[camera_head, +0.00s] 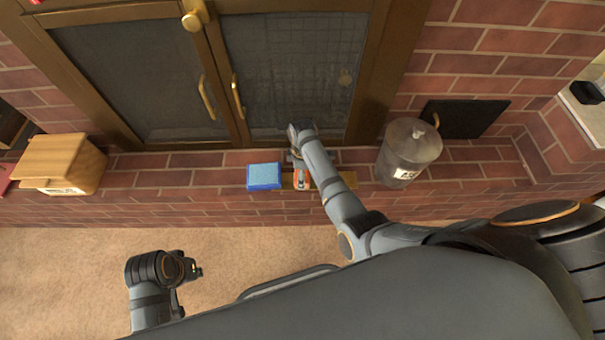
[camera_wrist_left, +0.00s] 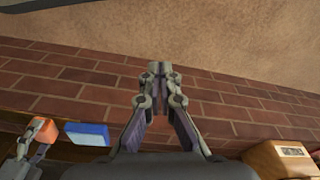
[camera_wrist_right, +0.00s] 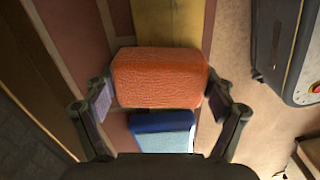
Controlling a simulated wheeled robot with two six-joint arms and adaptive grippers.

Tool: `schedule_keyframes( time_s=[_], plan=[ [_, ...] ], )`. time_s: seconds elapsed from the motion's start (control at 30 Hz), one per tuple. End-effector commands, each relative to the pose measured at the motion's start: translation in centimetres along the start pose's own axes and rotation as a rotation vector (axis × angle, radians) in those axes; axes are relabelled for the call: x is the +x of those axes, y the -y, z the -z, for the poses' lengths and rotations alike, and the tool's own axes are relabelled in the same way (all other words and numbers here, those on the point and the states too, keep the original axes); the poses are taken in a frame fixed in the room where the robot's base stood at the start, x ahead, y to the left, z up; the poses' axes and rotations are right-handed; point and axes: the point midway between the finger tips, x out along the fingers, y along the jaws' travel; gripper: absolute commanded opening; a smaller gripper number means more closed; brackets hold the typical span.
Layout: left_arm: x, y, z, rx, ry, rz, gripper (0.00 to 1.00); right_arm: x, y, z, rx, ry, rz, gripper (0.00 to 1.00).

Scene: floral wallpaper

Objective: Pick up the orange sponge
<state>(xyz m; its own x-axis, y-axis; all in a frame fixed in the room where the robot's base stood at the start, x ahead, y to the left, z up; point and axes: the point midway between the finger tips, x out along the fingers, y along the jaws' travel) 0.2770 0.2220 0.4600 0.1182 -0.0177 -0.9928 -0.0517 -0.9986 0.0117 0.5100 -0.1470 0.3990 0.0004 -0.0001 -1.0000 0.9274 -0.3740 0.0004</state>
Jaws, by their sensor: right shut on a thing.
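The orange sponge (camera_wrist_right: 158,77) sits between the two fingers of my right gripper (camera_wrist_right: 160,98), which is shut on it. In the head view the sponge (camera_head: 302,183) is mostly hidden under my right gripper (camera_head: 299,176), above the brick ledge; I cannot tell whether it still touches what is below. In the left wrist view the sponge (camera_wrist_left: 45,130) shows beside the right gripper's fingers. My left gripper (camera_head: 194,270) is over the tan floor, away from the sponge. In the left wrist view its fingertips (camera_wrist_left: 159,70) are together with nothing between them.
A blue sponge-like block (camera_head: 264,177) lies just left of the orange sponge. A yellow-brown flat piece (camera_head: 336,181) lies to its right. A lidded metal canister (camera_head: 408,152) stands further right, a wooden box (camera_head: 60,163) far left. Glass doors (camera_head: 290,75) rise behind the brick ledge (camera_head: 190,205).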

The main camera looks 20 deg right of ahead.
Motion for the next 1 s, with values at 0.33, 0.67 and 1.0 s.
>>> schedule_keyframes(
  time_s=[0.33, 0.67, 1.0],
  plan=[
    [1.9, 0.5, 0.1, -0.007, 0.005, 0.010, 0.00, -1.9, 0.0, 0.1, 0.000, -0.001, -0.001, 0.47],
    [11.9, 3.1, -2.2, -0.023, -0.005, 0.058, 0.00, -7.9, 3.0, -2.1, 0.001, -0.001, 0.000, 0.47],
    [18.1, 5.2, -8.2, -0.018, -0.019, 0.092, 0.00, -11.8, 8.5, -6.1, 0.001, 0.001, 0.001, 0.47]
  ],
)
